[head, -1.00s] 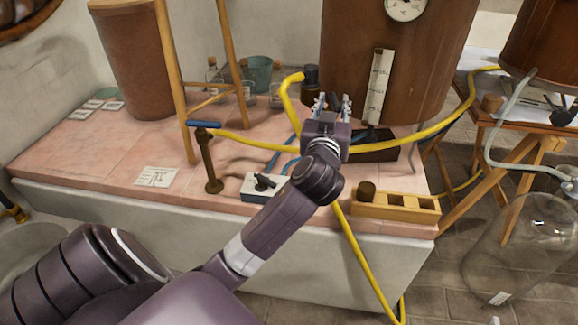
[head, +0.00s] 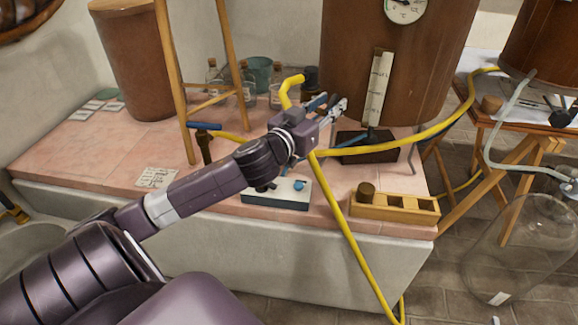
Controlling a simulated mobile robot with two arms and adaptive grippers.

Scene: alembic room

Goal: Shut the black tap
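A low block with a pale top (head: 277,201) stands on the pink tiled bench. A black tap (head: 264,188) sits on its left part, partly hidden under my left arm, so its handle's angle is hard to tell. A blue knob (head: 298,185) sits on the block's right part. My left gripper (head: 328,103) is beyond and above the block, in front of the copper vessel. Its fingers are apart and point up and right, with nothing seen between them. My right gripper is not in view.
A yellow hose (head: 405,143) runs across the bench by the gripper and down the front. A wooden rack (head: 394,206) lies right of the block. The copper vessel (head: 420,70) stands behind. A blue-handled post (head: 205,145) stands left.

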